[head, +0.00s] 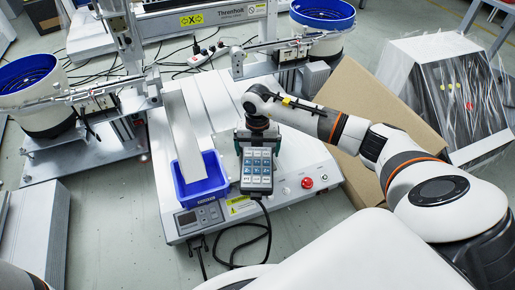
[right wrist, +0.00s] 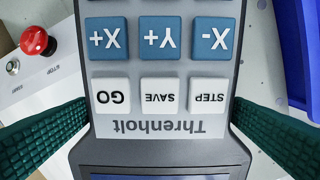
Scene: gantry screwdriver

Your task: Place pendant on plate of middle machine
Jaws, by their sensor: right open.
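The pendant (head: 257,168) is a grey hand control with blue and white keys, over the front part of the middle machine's white plate (head: 290,165). It appears to rest there, though its underside is hidden. My right gripper (head: 257,138) is at the pendant's far end, with its jaws open. In the right wrist view the pendant (right wrist: 160,68) lies between the two green fingers, one on each side and very close to its edges. The black cable hangs from the near end over the machine's front. My left gripper is not in view.
A blue bin (head: 200,183) under a metal chute is left of the pendant. A red button (head: 307,183) is to its right. Feeders with blue bowls (head: 323,14) flank the machine. A cardboard sheet (head: 370,100) and a plastic-wrapped cabinet (head: 460,95) stand at right.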

